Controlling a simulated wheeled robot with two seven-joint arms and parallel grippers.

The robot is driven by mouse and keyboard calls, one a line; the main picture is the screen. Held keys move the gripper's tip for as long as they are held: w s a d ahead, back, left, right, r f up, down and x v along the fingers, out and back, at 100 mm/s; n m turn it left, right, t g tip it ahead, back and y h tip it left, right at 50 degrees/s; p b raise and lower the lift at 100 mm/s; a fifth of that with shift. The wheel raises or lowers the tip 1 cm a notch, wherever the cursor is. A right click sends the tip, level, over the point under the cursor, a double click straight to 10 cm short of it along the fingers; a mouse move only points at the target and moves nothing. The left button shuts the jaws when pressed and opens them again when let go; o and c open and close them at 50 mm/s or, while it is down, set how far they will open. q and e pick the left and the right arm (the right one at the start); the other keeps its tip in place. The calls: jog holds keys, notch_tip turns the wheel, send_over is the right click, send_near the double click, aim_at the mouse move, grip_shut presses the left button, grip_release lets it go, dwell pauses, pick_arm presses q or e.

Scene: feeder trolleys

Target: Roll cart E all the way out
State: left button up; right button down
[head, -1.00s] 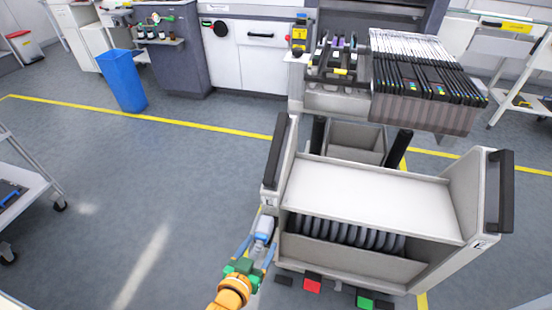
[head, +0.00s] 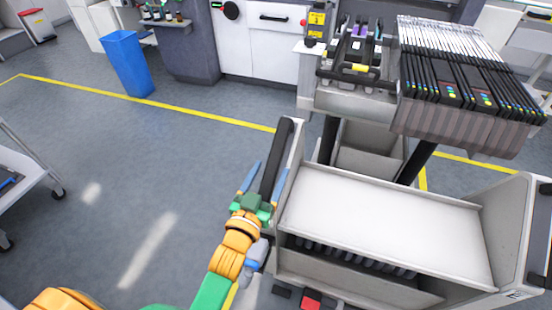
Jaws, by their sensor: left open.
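The grey cart (head: 385,215), which I take to be cart E, stands at the right in the head view. Its small label (head: 517,294) is too small to read for sure. A black bar handle (head: 280,148) tops its left side wall, and another dark handle (head: 541,240) is on its right side. My left gripper (head: 265,178) is open at the lower part of the left handle, one finger on each side of it as seen from here. I cannot tell whether the fingers touch it. My right gripper is not in view.
A feeder rack (head: 455,132) with many black cassettes stands right behind the cart. A red pedal (head: 312,300) is at the cart's foot. A blue bin (head: 127,62) and a white trolley (head: 30,172) stand to the left. The floor between them is clear.

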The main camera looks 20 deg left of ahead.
aim_at(275, 164)
pick_arm(q)
jog(key=w, duration=0.4)
jog(key=shift+f, duration=0.1)
jog(key=shift+s, duration=0.1)
grip_shut()
dwell(1.2)
